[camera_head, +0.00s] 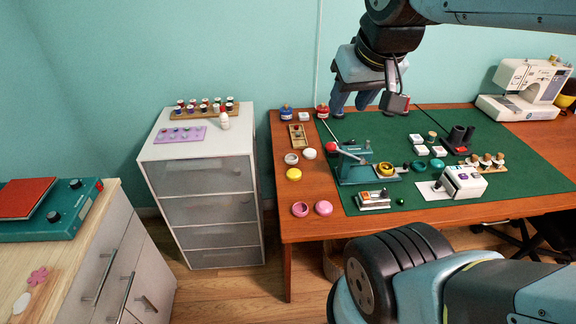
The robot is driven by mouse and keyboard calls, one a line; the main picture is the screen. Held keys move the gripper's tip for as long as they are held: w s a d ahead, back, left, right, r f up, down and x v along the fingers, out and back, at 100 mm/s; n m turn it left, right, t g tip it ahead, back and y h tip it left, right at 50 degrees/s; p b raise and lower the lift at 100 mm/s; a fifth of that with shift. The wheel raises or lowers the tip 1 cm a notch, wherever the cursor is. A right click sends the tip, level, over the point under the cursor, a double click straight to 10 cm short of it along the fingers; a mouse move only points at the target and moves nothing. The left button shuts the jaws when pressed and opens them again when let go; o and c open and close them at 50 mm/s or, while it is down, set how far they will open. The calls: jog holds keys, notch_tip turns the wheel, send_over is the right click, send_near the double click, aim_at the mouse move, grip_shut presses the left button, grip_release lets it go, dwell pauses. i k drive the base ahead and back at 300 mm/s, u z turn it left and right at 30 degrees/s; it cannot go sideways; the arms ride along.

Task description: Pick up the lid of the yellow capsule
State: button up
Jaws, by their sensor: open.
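A yellow round piece (294,174) lies flat near the left edge of the table and looks like the lid of the yellow capsule. Another yellow round part (386,169) sits at the base of the teal hand press (355,171); it looks like an open ring or cup, but it is too small to tell. My gripper (352,106) is open and empty, fingers pointing down, high above the back of the table. It is apart from both yellow pieces.
White round pieces (309,153) and pink round pieces (323,208) lie near the yellow piece. The table (270,145) holds a green mat (530,170), a small white machine (464,182) and a sewing machine (528,90). A drawer cabinet (207,205) stands left.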

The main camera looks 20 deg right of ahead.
aim_at(293, 175)
jog(key=z, duration=0.85)
jog(key=i, duration=0.1)
jog(key=u, duration=2.8)
jog(key=k, duration=1.35)
jog(key=z, duration=1.25)
jog(key=i, duration=1)
jog(key=u, duration=0.1)
